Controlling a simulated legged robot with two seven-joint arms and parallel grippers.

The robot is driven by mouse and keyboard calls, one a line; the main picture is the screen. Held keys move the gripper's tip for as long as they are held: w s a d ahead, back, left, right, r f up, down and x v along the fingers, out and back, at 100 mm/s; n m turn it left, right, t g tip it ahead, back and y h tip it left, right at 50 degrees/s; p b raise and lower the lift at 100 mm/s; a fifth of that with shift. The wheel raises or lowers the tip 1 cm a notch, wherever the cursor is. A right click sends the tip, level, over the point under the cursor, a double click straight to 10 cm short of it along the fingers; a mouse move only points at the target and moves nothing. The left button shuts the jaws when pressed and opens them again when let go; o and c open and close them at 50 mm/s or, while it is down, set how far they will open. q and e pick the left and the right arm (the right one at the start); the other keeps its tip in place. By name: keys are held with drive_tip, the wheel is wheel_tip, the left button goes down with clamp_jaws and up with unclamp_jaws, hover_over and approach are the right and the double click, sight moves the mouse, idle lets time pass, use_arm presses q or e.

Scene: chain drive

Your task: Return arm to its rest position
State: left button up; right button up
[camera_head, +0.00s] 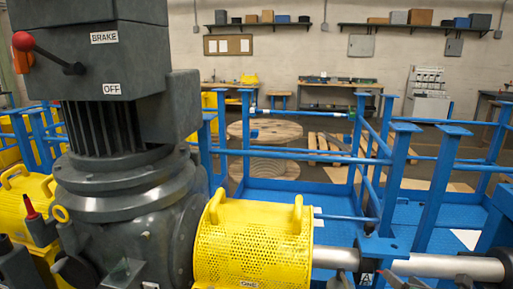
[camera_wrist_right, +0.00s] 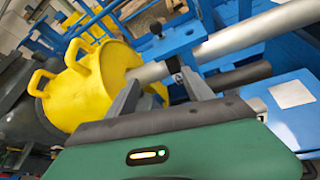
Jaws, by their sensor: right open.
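My right gripper (camera_head: 367,281) is at the bottom edge of the head view, mostly cut off, below the grey shaft (camera_head: 335,258). In the right wrist view the gripper (camera_wrist_right: 160,88) is open, with its two dark fingers spread apart. I see nothing held between them. A blue bracket (camera_wrist_right: 170,45) and the shaft (camera_wrist_right: 250,30) lie beyond the fingertips; whether they touch is unclear. The yellow perforated guard (camera_head: 253,245) is left of the gripper and also shows in the wrist view (camera_wrist_right: 97,88). My left gripper is not visible.
A large grey motor unit (camera_head: 120,120) with a red-knobbed BRAKE lever (camera_head: 24,41) fills the left. Blue railings (camera_head: 300,152) stand behind the shaft. Open space shows above the railings.

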drive_tip(key=s+a+f+m+g+p, duration=0.2)
drive_tip(key=s+a+m, duration=0.4)
drive_tip(key=m, duration=0.4)
drive_tip(key=s+a+f+m+g+p, duration=0.3)
drive_tip(key=s+a+m+g, duration=0.2)
drive_tip(key=m, duration=0.6)
drive_tip(key=s+a+f+m+g+p, duration=0.2)
drive_tip(key=s+a+m+g+p, duration=0.1)
drive_tip(key=s+a+m, duration=0.6)
drive_tip(key=shift+a+f+m+g+y, duration=0.2)
drive_tip(key=shift+a+m+g+y, duration=0.25)
drive_tip(key=shift+a+m, duration=0.4)
drive_tip(key=shift+d, duration=0.2)
